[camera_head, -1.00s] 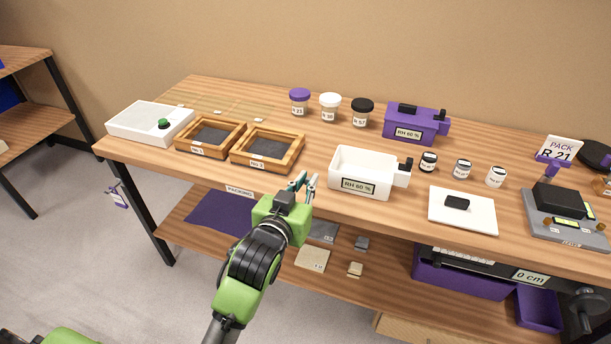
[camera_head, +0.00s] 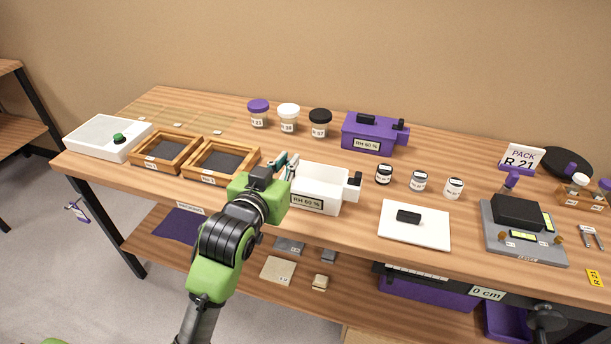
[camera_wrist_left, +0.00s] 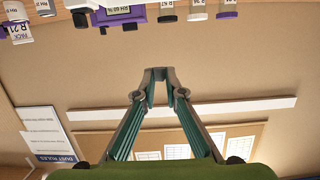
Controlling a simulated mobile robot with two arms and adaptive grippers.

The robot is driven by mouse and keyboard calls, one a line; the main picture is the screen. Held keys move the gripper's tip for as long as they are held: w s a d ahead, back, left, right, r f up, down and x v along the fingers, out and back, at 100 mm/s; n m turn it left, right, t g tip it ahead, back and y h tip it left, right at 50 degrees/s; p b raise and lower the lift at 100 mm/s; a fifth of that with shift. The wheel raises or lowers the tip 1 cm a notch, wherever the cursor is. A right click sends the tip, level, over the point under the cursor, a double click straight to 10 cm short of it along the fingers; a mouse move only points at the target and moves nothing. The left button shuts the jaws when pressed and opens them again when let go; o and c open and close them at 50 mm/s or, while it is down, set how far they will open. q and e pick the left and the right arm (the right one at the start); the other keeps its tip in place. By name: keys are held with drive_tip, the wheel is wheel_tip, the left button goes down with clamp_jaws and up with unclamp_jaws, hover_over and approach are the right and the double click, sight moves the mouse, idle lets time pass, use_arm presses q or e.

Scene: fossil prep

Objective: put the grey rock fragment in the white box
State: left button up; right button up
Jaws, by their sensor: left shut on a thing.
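The white box (camera_head: 325,191), labelled RH 60 %, stands open on the bench near its front edge, and its inside looks empty. My left gripper (camera_head: 284,165) is at the box's left end, with its fingers above bench level. In the left wrist view its fingertips (camera_wrist_left: 158,76) are close together. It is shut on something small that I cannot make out. I cannot pick out the grey rock fragment for certain. My right gripper is not in view.
Two wooden trays (camera_head: 188,167) lie left of my gripper. A purple box (camera_head: 371,139) stands behind the white box, small jars (camera_head: 418,181) to its right. A white plate with a black handle (camera_head: 438,237) lies at front right. The lower shelf holds several slabs (camera_head: 278,271).

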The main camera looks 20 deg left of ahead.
use_arm(q)
drive_tip(key=w+f, duration=0.3)
drive_tip(key=w+a+f, duration=0.1)
drive_tip(key=w+f, duration=0.2)
drive_tip(key=f, duration=0.1)
drive_tip(key=w+f, duration=0.3)
drive_tip(key=f, duration=0.1)
drive_tip(key=shift+w+a, duration=0.15)
drive_tip(key=shift+w, duration=0.2)
drive_tip(key=shift+f+b, duration=0.25)
drive_tip(key=shift+b, duration=0.05)
drive_tip(key=shift+f, duration=0.4)
drive_tip(key=o, duration=0.7)
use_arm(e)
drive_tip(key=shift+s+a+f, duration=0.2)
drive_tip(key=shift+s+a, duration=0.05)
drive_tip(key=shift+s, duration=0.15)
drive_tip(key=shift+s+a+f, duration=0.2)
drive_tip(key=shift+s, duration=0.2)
